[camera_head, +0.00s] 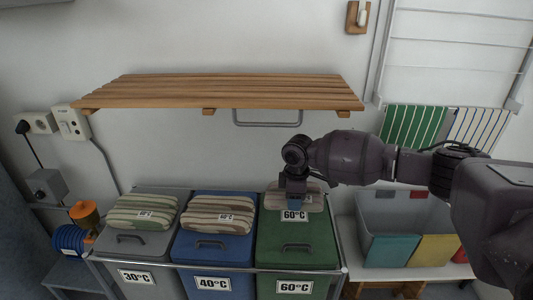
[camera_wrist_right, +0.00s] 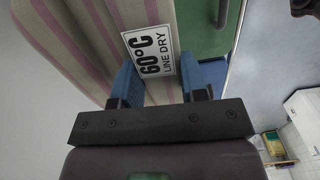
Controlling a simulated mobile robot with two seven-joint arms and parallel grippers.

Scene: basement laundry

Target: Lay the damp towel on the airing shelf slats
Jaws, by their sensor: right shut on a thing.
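A folded pink-and-cream striped towel (camera_head: 272,200) is at the back of the green bin's lid. Its tag reads 60°C, and in the wrist view the towel (camera_wrist_right: 70,30) shows a tag reading "60°C LINE DRY". My right gripper (camera_head: 297,202) comes down from above and is shut on this towel near the tag; its blue fingers (camera_wrist_right: 165,85) show in the wrist view. I cannot tell whether the towel still touches the lid. The slatted wooden airing shelf (camera_head: 220,92) is on the wall above the bins, and its slats are bare. My left gripper is not in view.
Folded striped towels lie on the grey 30°C bin (camera_head: 130,244) and the blue 40°C bin (camera_head: 212,248), left of the green 60°C bin (camera_head: 297,245). A metal rail (camera_head: 268,123) hangs under the shelf. A grey crate (camera_head: 362,232) stands at the right.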

